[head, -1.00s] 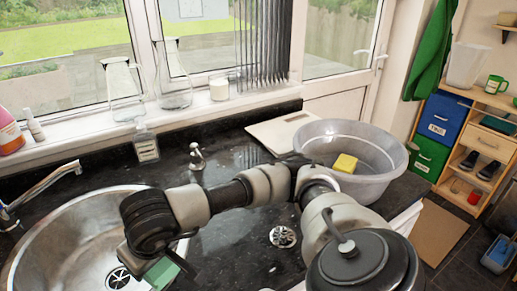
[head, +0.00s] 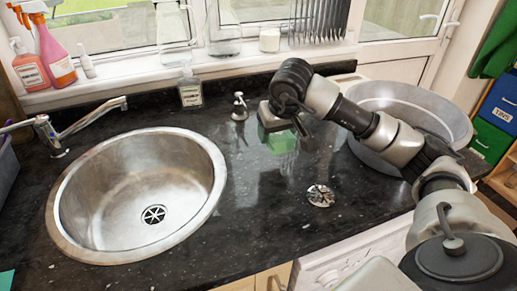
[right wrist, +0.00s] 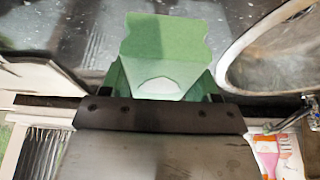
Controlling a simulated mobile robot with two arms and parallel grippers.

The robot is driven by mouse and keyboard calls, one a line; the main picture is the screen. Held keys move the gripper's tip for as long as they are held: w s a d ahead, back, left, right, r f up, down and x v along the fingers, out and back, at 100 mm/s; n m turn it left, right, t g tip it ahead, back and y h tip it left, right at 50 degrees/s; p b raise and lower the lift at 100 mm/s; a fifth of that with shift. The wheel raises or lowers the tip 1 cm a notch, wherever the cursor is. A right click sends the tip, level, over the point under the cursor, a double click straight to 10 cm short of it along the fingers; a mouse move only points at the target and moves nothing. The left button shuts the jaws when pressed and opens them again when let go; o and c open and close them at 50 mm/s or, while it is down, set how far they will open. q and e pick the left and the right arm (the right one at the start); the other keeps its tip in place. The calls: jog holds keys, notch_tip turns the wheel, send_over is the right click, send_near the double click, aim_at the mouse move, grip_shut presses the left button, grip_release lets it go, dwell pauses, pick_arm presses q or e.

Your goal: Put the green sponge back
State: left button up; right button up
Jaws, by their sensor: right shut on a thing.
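The green sponge (head: 281,141) is in the jaws of my right gripper (head: 280,120). It is held over the dark counter (head: 255,215), to the right of the sink (head: 85,220) and close to the tap knob (head: 239,108). In the right wrist view the sponge (right wrist: 165,42) shows a wavy-edged green face, and the gripper (right wrist: 165,85) is shut on it. I cannot tell how high it is above the counter. My left gripper is not in view.
A grey basin (head: 440,110) stands at the back right, partly behind my right arm. Spray bottles (head: 52,50) stand on the sill. The counter's front middle is clear around a metal drain (head: 320,195).

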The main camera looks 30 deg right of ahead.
aim_at(257, 157)
jog(key=w+a+f, duration=0.2)
jog(key=w+a, duration=0.1)
jog(key=shift+a+f+p, duration=0.15)
jog(key=shift+f+p, duration=0.15)
jog(key=shift+f, duration=0.1)
notch_tip(257, 157, down, 4)
jog(key=shift+s+r, duration=0.1)
jog(key=shift+f, duration=0.2)
jog(key=o, duration=1.1)
jog(key=shift+o, duration=0.2)
